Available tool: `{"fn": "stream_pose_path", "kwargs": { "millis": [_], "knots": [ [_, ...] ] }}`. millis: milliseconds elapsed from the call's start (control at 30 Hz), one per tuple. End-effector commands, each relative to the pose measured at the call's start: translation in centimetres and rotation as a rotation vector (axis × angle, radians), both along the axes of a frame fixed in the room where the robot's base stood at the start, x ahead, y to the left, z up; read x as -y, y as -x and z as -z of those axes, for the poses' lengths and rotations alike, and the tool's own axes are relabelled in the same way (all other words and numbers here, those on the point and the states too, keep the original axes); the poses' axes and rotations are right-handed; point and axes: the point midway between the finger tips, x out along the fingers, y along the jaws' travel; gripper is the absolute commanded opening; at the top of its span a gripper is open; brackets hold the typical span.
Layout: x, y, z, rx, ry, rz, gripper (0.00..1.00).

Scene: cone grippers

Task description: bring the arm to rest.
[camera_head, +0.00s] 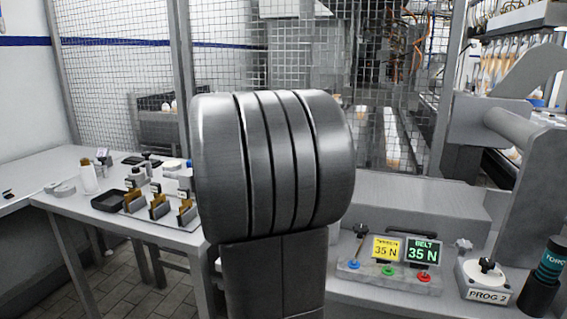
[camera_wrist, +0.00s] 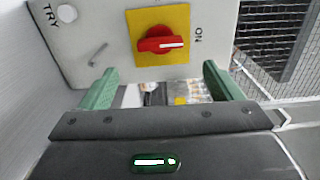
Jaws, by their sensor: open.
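My gripper (camera_wrist: 160,90) shows in the wrist view with two green fingers spread apart and nothing between them. It faces a pale panel (camera_wrist: 112,40) that carries a red rotary switch (camera_wrist: 155,46) on a yellow plate (camera_wrist: 165,20). The switch lies beyond the fingertips, and I cannot tell how far. In the head view a large dark grey rounded part of my arm (camera_head: 275,160) fills the middle. My gripper does not show in the head view.
A side table (camera_head: 135,222) at left holds a black tray (camera_head: 108,201) and small bottles. At right are a control box (camera_head: 388,275) with two 35 N displays, a PROG 2 box (camera_head: 487,285) and a dark cylinder (camera_head: 546,275). A mesh fence (camera_head: 110,60) stands behind.

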Motion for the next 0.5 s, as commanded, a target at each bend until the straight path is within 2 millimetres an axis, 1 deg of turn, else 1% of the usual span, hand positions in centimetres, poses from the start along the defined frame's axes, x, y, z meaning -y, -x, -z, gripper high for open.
{"fn": "stream_pose_path", "kwargs": {
  "millis": [33, 100, 300, 400, 500],
  "knots": [
    [0.4, -1.0, 0.1, 0.000, 0.000, 0.004, 0.85],
    [0.9, -2.4, 0.1, 0.000, 0.000, 0.003, 0.85],
    [2.0, -5.8, 0.1, 0.000, 0.001, 0.002, 0.85],
    [2.3, -7.0, 0.0, 0.001, 0.000, 0.001, 0.85],
    [2.6, -7.8, 0.0, 0.000, 0.001, 0.000, 0.85]
  ]
}}
